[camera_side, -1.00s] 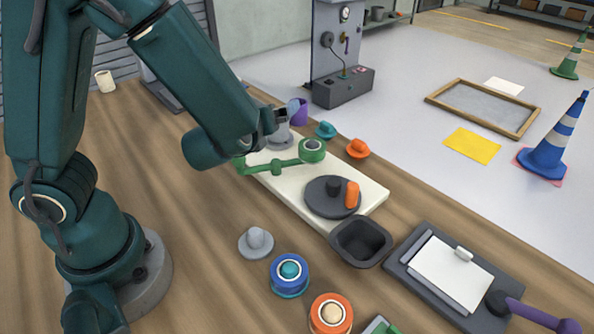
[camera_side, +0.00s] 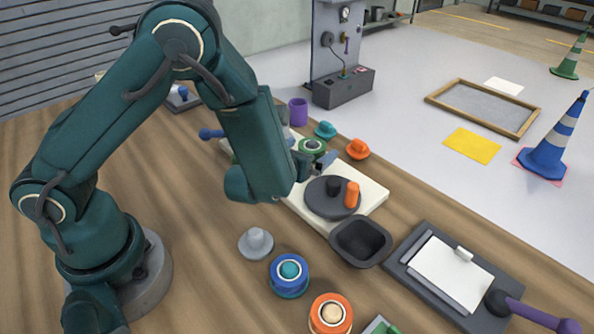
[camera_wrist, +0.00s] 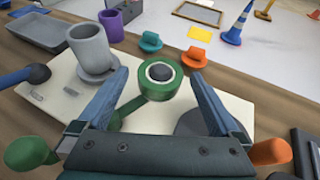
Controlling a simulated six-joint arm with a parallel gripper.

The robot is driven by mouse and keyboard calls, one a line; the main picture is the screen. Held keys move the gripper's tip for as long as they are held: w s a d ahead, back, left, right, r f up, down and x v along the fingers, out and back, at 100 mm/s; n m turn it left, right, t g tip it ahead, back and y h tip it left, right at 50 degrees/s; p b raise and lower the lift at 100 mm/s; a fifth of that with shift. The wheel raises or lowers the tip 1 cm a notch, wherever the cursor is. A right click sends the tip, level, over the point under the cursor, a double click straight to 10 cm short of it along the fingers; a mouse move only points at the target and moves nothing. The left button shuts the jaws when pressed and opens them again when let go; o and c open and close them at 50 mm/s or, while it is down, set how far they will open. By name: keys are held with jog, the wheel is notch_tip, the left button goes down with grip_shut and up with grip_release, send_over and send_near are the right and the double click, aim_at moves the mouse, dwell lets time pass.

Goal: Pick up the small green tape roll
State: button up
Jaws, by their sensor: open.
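The small green tape roll (camera_wrist: 160,76), with a white ring and dark centre, sits at the end of a green arm on the cream board. It also shows in the side view (camera_side: 313,146), just beyond my gripper (camera_side: 321,164). In the wrist view my gripper (camera_wrist: 158,80) is open, its two blue-grey fingers on either side of the roll with gaps visible. Whether the fingertips are level with the roll or above it, I cannot tell. The green arm is partly hidden behind my gripper.
The cream board (camera_side: 372,198) also bears a dark disc (camera_side: 322,205) with an orange handle. Grey (camera_wrist: 92,48) and purple (camera_wrist: 112,25) cups stand left of the roll in the wrist view. Teal (camera_wrist: 150,41) and orange (camera_wrist: 194,57) pieces lie beyond it. A dark bowl (camera_side: 361,232) is nearby.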

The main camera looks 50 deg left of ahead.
aim_at(308, 150)
jog(key=c, duration=1.4)
jog(key=shift+r, duration=0.1)
jog(key=shift+c, duration=0.2)
jog(key=shift+r, duration=0.55)
notch_tip(308, 150, up, 3)
jog(key=shift+f, duration=0.1)
jog(key=s+a+r, duration=0.5)
jog(key=a+r, duration=0.2)
jog(key=a, duration=0.3)
jog(key=s+d+r+m+t+h, duration=0.1)
jog(key=s+d+r+m+h, duration=0.3)
jog(key=d, duration=0.4)
jog(key=shift+s+r+h, duration=0.2)
jog(key=shift+r+h, duration=0.25)
jog(key=shift+h, duration=0.05)
